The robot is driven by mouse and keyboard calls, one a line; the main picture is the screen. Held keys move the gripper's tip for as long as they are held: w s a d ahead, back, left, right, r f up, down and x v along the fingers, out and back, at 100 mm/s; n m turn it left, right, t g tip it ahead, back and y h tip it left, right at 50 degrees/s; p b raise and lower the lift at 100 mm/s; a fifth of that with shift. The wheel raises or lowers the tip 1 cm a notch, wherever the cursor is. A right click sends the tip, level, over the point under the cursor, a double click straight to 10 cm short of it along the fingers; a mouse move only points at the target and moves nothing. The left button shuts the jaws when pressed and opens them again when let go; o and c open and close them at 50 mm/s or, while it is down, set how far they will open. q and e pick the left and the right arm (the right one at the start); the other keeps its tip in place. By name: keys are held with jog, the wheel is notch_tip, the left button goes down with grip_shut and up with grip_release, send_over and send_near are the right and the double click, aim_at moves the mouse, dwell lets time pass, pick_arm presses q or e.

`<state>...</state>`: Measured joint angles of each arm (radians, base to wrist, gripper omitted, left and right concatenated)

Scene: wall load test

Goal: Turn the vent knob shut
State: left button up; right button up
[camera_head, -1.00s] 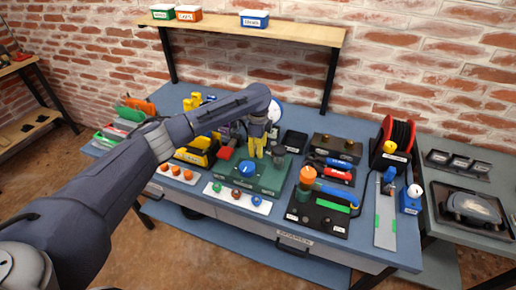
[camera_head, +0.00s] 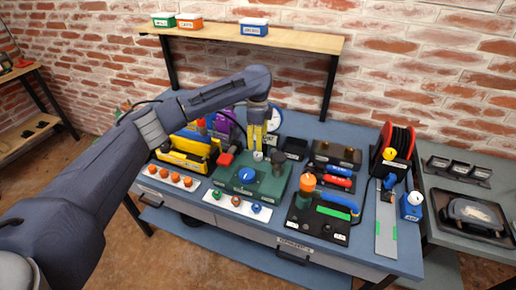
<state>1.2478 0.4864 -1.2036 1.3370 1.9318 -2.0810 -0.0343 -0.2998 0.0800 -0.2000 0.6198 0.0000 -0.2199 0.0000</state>
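A green board (camera_head: 269,187) on the blue workbench carries a large blue knob (camera_head: 247,175), a red part (camera_head: 225,159) and a round dark-rimmed part (camera_head: 278,158). I cannot read which of these is labelled as the vent knob. My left gripper (camera_head: 257,154) points down with its yellow fingers over the back of the board, behind the blue knob. A small pale part shows at its fingertips; whether the fingers touch it or are shut on it is unclear. My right gripper is out of view.
Orange knobs (camera_head: 173,178) and a white strip of coloured knobs (camera_head: 238,204) line the front. A yellow toolbox (camera_head: 184,155) stands left. A black board with an orange knob (camera_head: 308,183) and a hose reel (camera_head: 395,147) stand right. A shelf (camera_head: 290,37) is above.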

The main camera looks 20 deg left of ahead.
aim_at(257, 154)
pick_arm(q)
jog(key=shift+s+r, duration=0.1)
jog(key=shift+r, duration=1.8)
jog(key=shift+a, duration=0.1)
